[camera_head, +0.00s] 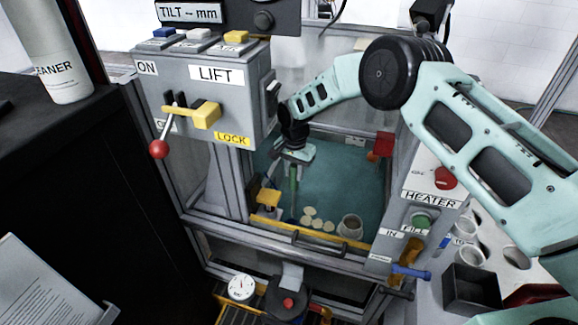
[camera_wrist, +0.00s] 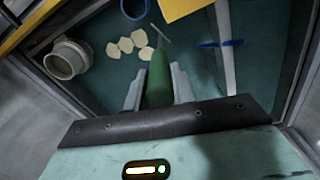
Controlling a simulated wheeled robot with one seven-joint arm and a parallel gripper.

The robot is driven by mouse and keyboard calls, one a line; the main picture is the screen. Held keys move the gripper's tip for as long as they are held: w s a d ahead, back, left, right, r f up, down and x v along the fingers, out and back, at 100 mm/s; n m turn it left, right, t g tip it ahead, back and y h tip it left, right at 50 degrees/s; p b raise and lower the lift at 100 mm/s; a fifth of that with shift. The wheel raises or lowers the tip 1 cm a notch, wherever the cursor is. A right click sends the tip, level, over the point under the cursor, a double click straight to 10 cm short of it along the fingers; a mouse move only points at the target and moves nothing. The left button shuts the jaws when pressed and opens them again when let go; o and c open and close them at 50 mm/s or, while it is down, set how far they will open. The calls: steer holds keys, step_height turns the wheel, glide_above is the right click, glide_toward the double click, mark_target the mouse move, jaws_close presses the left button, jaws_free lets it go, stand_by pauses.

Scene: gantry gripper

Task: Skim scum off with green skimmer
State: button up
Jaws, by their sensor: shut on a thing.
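My gripper (camera_head: 294,158) reaches down into the teal tank (camera_head: 345,190). It is shut on the green handle of the skimmer (camera_head: 293,181), which points downward. In the wrist view the green skimmer handle (camera_wrist: 158,82) sits between both fingers (camera_wrist: 157,90), and a thin grey bar shows at its far end. Several pale, flat scum pieces (camera_head: 310,212) lie clustered near the tank's front edge. In the wrist view the scum pieces (camera_wrist: 126,45) are just left of the skimmer's tip, apart from the handle. Whether the tip touches one is unclear.
A pale cup (camera_head: 350,228) stands at the tank's front right; a pale cup also shows in the wrist view (camera_wrist: 68,60). A yellow block (camera_head: 268,198) is left of the scum. The grey LIFT box (camera_head: 210,90) and the HEATER panel (camera_head: 432,195) flank the tank.

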steer(key=s+d+p, duration=0.5)
steer(key=d+p, duration=0.3)
steer(key=d, duration=0.3)
step_height(320, 180, up, 16)
steer(key=p, duration=0.8)
stand_by(0.6)
steer(key=shift+w+d, duration=0.1)
stand_by(0.5)
